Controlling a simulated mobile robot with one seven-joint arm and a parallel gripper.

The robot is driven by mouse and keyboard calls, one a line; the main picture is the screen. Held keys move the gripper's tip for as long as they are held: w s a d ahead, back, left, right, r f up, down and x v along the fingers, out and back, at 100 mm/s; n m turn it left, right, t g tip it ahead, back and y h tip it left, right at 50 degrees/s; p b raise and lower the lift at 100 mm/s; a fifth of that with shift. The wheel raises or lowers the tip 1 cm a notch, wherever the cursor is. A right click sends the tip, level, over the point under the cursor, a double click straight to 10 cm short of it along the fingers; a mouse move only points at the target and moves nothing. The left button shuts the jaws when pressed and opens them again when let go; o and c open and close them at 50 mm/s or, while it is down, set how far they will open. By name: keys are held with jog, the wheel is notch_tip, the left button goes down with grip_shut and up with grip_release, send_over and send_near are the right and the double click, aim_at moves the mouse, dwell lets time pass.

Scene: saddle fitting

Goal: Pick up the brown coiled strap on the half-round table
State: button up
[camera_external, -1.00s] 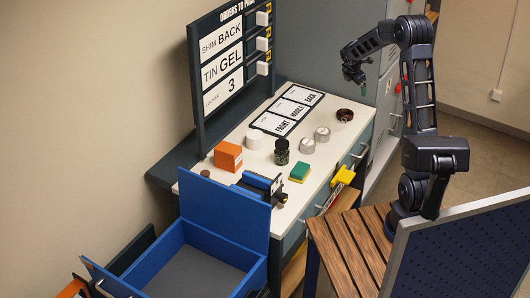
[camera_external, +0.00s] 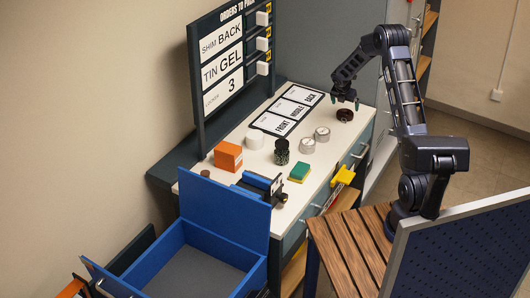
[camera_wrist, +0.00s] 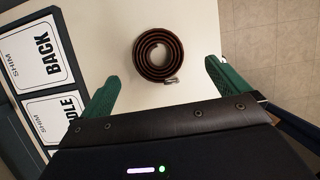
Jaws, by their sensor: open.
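The brown coiled strap (camera_external: 345,115) lies flat near the far right end of a white-topped bench (camera_external: 235,186). The bench looks straight-sided here, not half-round. In the wrist view the strap (camera_wrist: 158,54) is a round spiral with a small metal buckle at its lower right. My gripper (camera_external: 346,101) is above the strap, pointing down. In the wrist view my gripper (camera_wrist: 161,72) is open, with one green finger on each side of the coil's lower part. Nothing is between the fingers, and the strap appears to rest on the bench top.
A label card reading FRONT, MIDDLE, BACK (camera_external: 288,109) lies left of the strap. Two silver tins (camera_external: 322,134), a dark can (camera_external: 281,151), a green-and-yellow block (camera_external: 299,172) and an orange box (camera_external: 228,155) stand nearer. The bench edge is close on the strap's right.

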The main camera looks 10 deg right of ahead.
aim_at(345, 113)
jog(key=shift+x, duration=3.35)
jog(key=shift+a, duration=0.15)
jog(key=shift+c, duration=0.4)
jog(key=c, duration=0.9)
jog(key=shift+w+r, duration=0.1)
jog(key=shift+r, duration=0.05)
